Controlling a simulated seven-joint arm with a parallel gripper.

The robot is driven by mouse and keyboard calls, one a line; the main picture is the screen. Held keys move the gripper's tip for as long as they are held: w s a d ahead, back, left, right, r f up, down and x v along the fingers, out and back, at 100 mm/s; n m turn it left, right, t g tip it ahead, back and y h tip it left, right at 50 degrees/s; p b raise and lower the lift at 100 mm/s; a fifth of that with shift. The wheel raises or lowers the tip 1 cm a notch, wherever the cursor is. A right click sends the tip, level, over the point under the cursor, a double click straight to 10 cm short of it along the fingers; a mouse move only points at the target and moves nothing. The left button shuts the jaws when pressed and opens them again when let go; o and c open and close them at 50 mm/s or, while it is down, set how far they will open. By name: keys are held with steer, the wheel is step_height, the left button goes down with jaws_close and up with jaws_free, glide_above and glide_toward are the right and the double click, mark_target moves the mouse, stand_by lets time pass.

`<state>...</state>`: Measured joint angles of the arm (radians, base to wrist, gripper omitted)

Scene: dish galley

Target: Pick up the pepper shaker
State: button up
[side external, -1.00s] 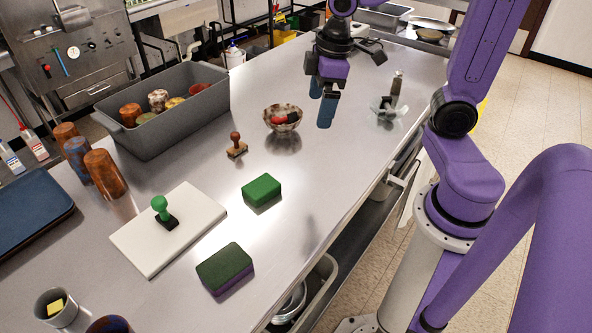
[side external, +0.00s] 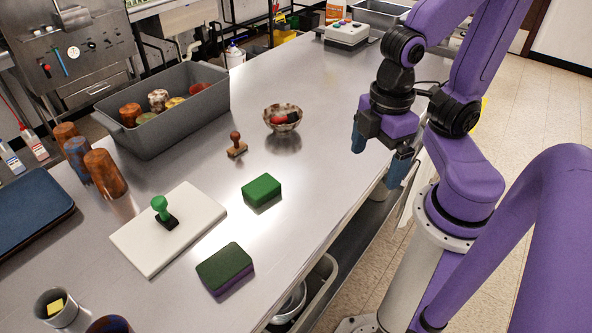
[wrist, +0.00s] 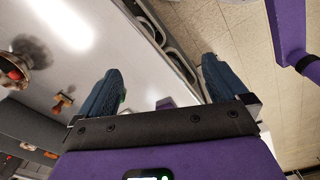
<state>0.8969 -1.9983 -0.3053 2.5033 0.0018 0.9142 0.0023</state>
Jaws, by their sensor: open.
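I cannot make out a pepper shaker for certain in either view. My gripper (side external: 378,156) is open and empty, pointing down near the right edge of the metal counter (side external: 310,180). In the wrist view its two blue fingers (wrist: 160,82) are spread apart, with the counter's edge and floor beyond them and nothing between them that I can identify as a shaker. A small bowl (side external: 282,128) with red and dark items inside stands on the counter, left of the gripper. The counter area behind the gripper is hidden in the side view.
A brown-handled stamp (side external: 236,152) and a green block (side external: 262,197) stand mid-counter. A green-handled stamp (side external: 160,206) rests on a white board (side external: 205,205). A grey bin (side external: 170,136) of cups, loose cups (side external: 104,172) and a dark sponge (side external: 225,264) are left and front. A button box (side external: 346,35) stands behind.

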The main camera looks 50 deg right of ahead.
steer(key=c, duration=0.7)
steer(key=shift+o, duration=0.2)
steer(key=shift+w, duration=0.1)
